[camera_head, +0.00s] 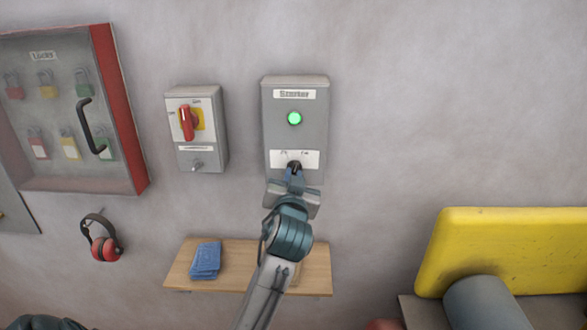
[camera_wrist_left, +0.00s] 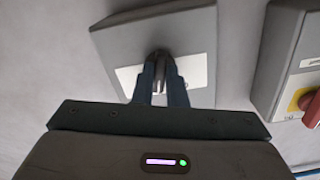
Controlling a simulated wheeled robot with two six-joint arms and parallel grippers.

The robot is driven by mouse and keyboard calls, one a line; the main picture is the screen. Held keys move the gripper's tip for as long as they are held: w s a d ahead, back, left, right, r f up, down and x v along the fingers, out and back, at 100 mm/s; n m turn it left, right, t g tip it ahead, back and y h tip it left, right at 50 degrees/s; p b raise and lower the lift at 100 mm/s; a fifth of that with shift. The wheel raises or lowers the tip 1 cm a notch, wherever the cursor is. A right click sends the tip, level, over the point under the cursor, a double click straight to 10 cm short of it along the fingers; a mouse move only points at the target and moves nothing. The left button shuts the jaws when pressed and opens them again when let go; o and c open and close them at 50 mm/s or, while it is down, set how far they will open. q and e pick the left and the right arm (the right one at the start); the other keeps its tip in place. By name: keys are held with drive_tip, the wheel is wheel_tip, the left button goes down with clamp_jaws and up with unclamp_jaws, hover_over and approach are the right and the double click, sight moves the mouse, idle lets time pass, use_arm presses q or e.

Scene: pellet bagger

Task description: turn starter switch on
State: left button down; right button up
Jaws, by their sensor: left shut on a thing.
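The grey starter box (camera_head: 312,140) is on the wall, with a "Starter" label and a lit green lamp (camera_head: 294,118). Below the lamp, a white plate carries the black starter switch (camera_head: 294,165). My left gripper (camera_head: 294,173) reaches up to the switch and is shut on it. In the left wrist view, the two fingers (camera_wrist_left: 161,75) close around the dark switch knob (camera_wrist_left: 160,54) in front of the white plate. The fingers hide part of the knob, and its exact angle is hard to read. My right gripper is not in view.
A grey isolator box (camera_head: 215,130) with a red handle (camera_head: 186,123) is left of the starter. Further left are a lock cabinet (camera_head: 125,110) and red earmuffs (camera_head: 105,249). A wooden shelf (camera_head: 225,270) with blue items is below; a yellow machine part (camera_head: 500,250) stands at right.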

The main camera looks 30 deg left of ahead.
use_arm(q)
drive_tip(key=shift+r+m+p, duration=0.15)
drive_tip(key=shift+m+p, duration=0.85)
drive_tip(key=shift+m, duration=0.3)
drive_tip(key=c, duration=1.6)
unclamp_jaws()
drive_tip(key=shift+o, duration=0.7)
drive_tip(key=shift+w+a, duration=0.1)
drive_tip(key=p+v, duration=0.1)
drive_tip(key=v, duration=1)
drive_tip(key=shift+a, duration=0.15)
